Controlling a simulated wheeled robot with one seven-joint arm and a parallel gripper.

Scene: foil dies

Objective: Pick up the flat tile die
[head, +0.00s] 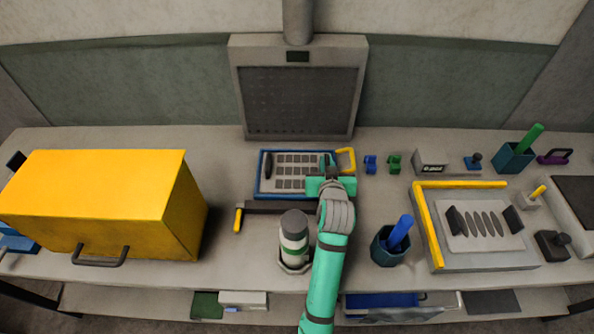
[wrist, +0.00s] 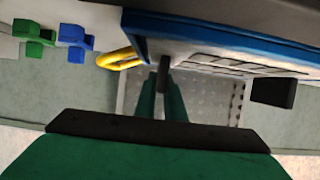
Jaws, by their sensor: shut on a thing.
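The flat tile die (head: 290,172) is a pale plate with rows of grey rectangles and a dark end block. It is at the blue-framed tray (head: 262,190) in the middle of the bench; I cannot tell whether it is clear of the tray. My gripper (head: 327,172) is at the die's right end, shut on it, and covers that end in the head view. In the wrist view my gripper (wrist: 163,84) has a dark end block between its green fingers. The tile die (wrist: 222,68) shows there edge-on, with its other dark block (wrist: 272,92) at the right.
A yellow loop handle (head: 347,159) is close to my gripper. A bottle (head: 294,236) and a dark cup (head: 389,246) stand in front, either side of my arm. A yellow box (head: 100,200) fills the left. A wavy die (head: 482,222) lies right.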

